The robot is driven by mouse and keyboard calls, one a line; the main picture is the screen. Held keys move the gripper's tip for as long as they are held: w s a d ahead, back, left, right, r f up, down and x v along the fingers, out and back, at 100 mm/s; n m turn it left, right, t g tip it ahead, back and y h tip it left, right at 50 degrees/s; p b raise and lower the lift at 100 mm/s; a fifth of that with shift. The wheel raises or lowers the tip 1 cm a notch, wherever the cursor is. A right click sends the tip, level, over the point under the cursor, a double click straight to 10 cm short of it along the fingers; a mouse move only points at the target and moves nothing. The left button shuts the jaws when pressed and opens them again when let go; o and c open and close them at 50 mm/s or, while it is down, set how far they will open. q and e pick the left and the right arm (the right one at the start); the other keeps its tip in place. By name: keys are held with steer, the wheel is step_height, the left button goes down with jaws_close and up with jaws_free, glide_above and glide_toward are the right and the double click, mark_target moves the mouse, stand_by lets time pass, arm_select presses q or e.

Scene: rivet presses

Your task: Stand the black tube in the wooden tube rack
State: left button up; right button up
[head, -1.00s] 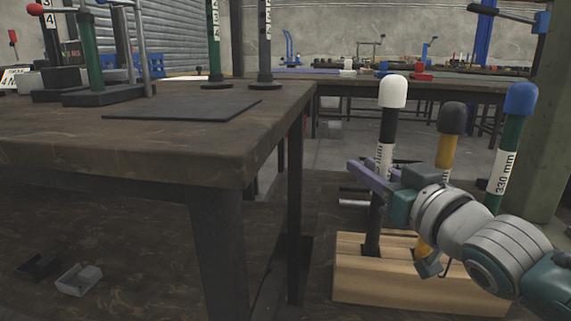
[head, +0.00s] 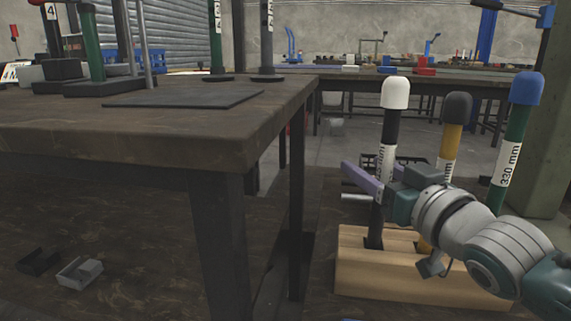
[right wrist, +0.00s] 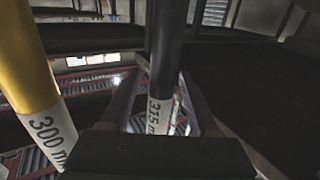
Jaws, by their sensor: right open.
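The black tube (head: 390,132), with a white rounded cap and a white label, stands in the wooden tube rack (head: 395,280), its foot in the rack's left opening. Its lean in the head view matches its neighbours'. My right gripper (head: 372,182) is at the tube's label height, with one purple finger showing on the left. In the right wrist view, the black tube (right wrist: 165,45) with its "315 m" label is between the two open fingers (right wrist: 160,105). Whether a finger touches it I cannot tell. My left gripper is not in view.
A yellow tube (head: 452,140) with a dark cap and a green tube (head: 512,145) with a blue cap and 330 mm label stand just right of the black one. A dark table (head: 150,135) is at left. Small grey parts (head: 80,271) lie at lower left.

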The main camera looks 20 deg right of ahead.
mark_target(389, 180)
steer(key=s+p, duration=0.4)
steer(key=s, duration=0.6)
steer(key=shift+a, duration=0.1)
